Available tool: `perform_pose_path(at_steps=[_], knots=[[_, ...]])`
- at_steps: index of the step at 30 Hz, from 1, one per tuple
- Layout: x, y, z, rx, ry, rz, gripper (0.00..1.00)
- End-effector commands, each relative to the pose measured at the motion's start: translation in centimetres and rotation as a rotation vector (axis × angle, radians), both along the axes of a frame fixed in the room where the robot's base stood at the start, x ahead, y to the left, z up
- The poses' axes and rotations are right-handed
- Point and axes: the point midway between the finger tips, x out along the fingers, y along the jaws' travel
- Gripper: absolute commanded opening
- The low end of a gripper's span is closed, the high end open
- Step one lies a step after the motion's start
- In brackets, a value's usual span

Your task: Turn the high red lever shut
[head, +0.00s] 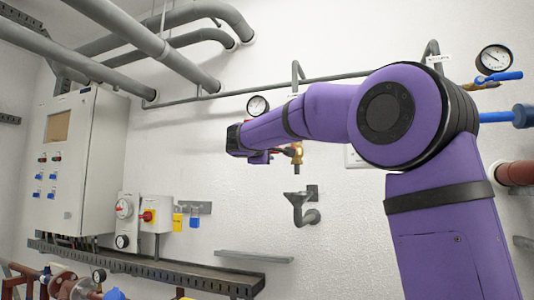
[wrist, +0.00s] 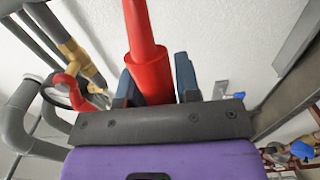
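A thick red lever (wrist: 148,70) stands between the two fingers of my gripper (wrist: 156,82) in the wrist view. In the head view my gripper (head: 258,157) is at the wall, just left of a brass valve (head: 296,153). Only a little red shows there; my arm hides most of the lever.
A round gauge (head: 257,106) is just above my gripper. Another gauge (head: 494,59) and a blue lever (head: 505,76) are at the upper right. A grey control cabinet (head: 85,160) stands left, above a cable tray (head: 150,269). A grey bent pipe (head: 300,208) sits below the gripper.

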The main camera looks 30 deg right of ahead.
Motion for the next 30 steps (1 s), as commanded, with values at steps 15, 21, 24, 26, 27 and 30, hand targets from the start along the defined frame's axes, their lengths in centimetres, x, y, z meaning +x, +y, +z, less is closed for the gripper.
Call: perform_pose_path(at_steps=[15, 21, 24, 26, 27, 30], knots=[[-0.7, 0.9, 0.0, -0.003, 0.002, 0.001, 0.52], [-2.8, 3.7, 0.1, -0.002, 0.001, 0.004, 0.52], [-4.0, 5.2, 0.0, -0.002, 0.001, 0.003, 0.52], [-4.7, 6.0, 0.1, -0.002, 0.000, 0.003, 0.52], [-5.0, 6.5, 0.1, -0.001, 0.000, 0.003, 0.52], [-5.8, 7.5, 0.0, -0.002, 0.001, 0.002, 0.52]])
